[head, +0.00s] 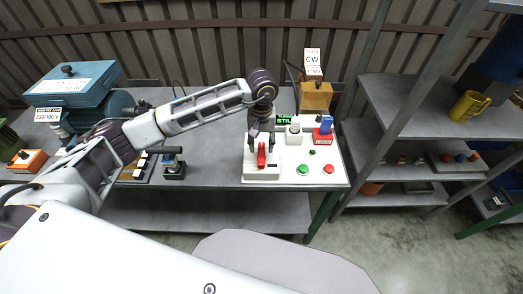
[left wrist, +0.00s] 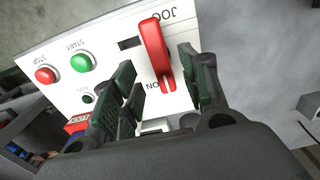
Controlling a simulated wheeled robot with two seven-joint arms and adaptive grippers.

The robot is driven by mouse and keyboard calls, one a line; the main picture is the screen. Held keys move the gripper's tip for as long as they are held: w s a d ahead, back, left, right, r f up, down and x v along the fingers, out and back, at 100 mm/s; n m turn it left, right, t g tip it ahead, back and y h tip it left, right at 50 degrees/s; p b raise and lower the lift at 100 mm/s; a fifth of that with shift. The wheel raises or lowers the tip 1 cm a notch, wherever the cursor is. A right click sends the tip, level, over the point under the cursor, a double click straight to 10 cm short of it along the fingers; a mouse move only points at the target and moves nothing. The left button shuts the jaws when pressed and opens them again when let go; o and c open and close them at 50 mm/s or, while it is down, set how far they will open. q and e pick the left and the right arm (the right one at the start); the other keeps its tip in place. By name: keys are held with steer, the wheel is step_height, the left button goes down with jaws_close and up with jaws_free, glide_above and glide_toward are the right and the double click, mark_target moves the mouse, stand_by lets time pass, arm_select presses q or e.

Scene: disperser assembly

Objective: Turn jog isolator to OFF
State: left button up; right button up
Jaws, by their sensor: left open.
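The jog isolator's red handle (head: 262,155) stands on the left part of the white control panel (head: 326,165) in the head view. In the left wrist view the red handle (left wrist: 155,45) lies beside upside-down lettering, "JOG" at its top end and "ON" near its lower end. My left gripper (head: 261,142) is above the handle, pointing down. In the wrist view the left gripper (left wrist: 158,60) is open, with one finger on each side of the handle. Gaps show on both sides, and contact cannot be made out. My right gripper is not in view.
A green START button (left wrist: 82,62) and a red STOP button (left wrist: 46,75) are on the same panel. A blue-and-red lockout piece (head: 323,130) and a small "STILL" display stand behind. A black device (head: 174,165) sits left on the grey bench (head: 218,165).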

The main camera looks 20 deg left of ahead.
mark_target(262, 153)
arm_select(q)
steer(key=shift+f+p, duration=0.4)
steer(key=shift+f, duration=2.15)
jaws_close()
